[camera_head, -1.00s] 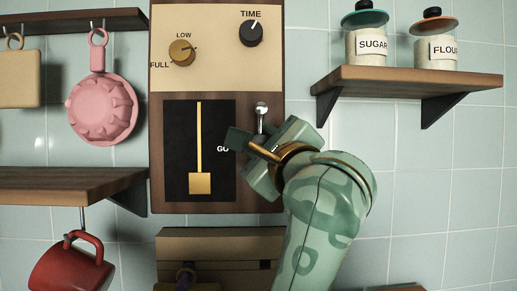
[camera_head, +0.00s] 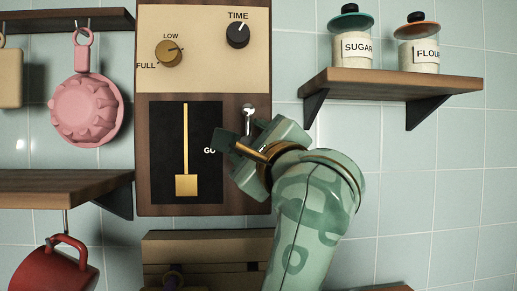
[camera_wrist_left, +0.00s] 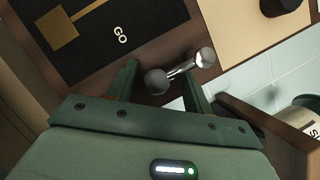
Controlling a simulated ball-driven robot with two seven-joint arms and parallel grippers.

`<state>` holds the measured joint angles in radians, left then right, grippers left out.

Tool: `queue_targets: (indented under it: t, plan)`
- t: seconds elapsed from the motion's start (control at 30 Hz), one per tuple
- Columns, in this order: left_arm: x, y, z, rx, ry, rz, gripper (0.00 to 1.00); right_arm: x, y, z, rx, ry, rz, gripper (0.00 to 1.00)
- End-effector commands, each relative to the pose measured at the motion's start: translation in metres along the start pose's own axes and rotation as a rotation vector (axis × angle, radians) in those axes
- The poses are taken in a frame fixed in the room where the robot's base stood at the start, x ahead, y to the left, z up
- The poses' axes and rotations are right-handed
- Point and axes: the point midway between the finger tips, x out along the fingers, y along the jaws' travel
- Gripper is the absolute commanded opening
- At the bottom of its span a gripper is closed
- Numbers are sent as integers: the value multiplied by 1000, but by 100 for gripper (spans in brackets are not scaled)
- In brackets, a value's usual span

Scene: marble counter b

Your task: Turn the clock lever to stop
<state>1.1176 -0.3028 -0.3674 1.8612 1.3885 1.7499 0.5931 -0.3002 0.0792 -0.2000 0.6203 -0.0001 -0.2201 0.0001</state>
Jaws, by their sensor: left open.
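The clock panel (camera_head: 257,165) is a wooden case with a cream top and a black window holding a gold pendulum (camera_head: 187,186). Its lever (camera_head: 248,112) has a silver ball knob and points up, right of the window and above the white "GO" label (camera_head: 209,150). My green left gripper (camera_head: 248,152) is open in front of the panel, just below the knob, and hides the lever's lower part. In the left wrist view, the lever's round dark base (camera_wrist_left: 157,80) shows between the open fingers (camera_wrist_left: 160,82), and its shiny knob (camera_wrist_left: 205,57) lies beyond them. My right gripper is not seen.
Two dials, a gold one (camera_head: 169,54) and a black TIME one (camera_head: 238,35), sit above. A shelf (camera_head: 400,88) with sugar (camera_head: 351,48) and flour jars (camera_head: 417,54) is at right. A pink mould (camera_head: 87,112) and red mug (camera_head: 55,272) hang at left.

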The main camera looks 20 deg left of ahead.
Motion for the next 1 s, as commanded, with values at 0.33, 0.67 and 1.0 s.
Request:
queue_targets:
  t: [0.33, 0.67, 1.0]
  plan:
    - [-71, 2, -2, -3, 0, -4, 51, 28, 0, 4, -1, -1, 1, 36]
    - [-146, 0, 1, -2, -4, -2, 51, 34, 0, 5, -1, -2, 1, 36]
    - [-162, 0, 0, -2, -1, -2, 51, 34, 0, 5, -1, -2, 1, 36]
